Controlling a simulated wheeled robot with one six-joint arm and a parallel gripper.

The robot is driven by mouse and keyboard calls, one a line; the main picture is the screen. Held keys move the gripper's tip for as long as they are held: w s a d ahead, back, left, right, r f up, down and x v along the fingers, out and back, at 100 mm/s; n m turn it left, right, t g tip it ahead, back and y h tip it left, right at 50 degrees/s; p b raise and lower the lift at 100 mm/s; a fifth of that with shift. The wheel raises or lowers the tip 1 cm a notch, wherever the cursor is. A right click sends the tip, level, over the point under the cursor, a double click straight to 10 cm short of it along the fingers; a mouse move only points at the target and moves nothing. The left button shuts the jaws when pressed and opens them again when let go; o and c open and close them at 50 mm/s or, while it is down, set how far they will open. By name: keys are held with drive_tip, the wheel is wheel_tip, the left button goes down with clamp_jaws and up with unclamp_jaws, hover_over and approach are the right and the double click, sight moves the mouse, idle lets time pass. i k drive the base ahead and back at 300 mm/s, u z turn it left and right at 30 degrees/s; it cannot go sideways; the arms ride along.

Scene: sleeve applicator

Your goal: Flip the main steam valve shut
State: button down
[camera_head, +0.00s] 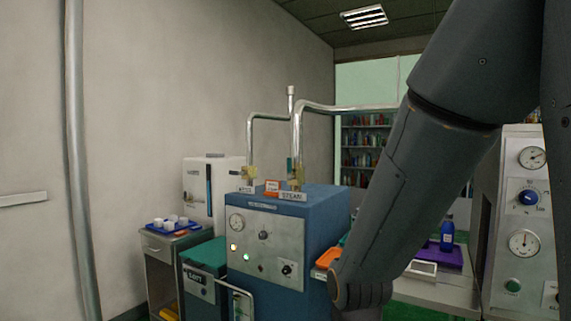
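The steam valve (296,174) is a brass fitting at the foot of a silver pipe on top of the blue machine (325,212). A small teal lever (290,165) shows on it and looks upright, roughly along the pipe. A plate reading STEAM (291,196) stands just in front of it. A second brass valve (249,173) is on the pipe to the left, above another small plate whose lettering I cannot read surely. My arm crosses the right of the view, in front of the machine's right side. My gripper is out of the picture, below the frame.
A small orange-red sign (272,185) stands between the valves. The machine's front panel (265,242) has a gauge, lit lamps and knobs. A green-lidded bin (205,252) and a cart with a blue tray (174,227) stand left. A gauge cabinet (530,220) stands right.

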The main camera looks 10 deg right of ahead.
sight(289, 159)
drive_tip(key=u, duration=0.1)
drive_tip(key=i, duration=1)
drive_tip(key=z, duration=0.3)
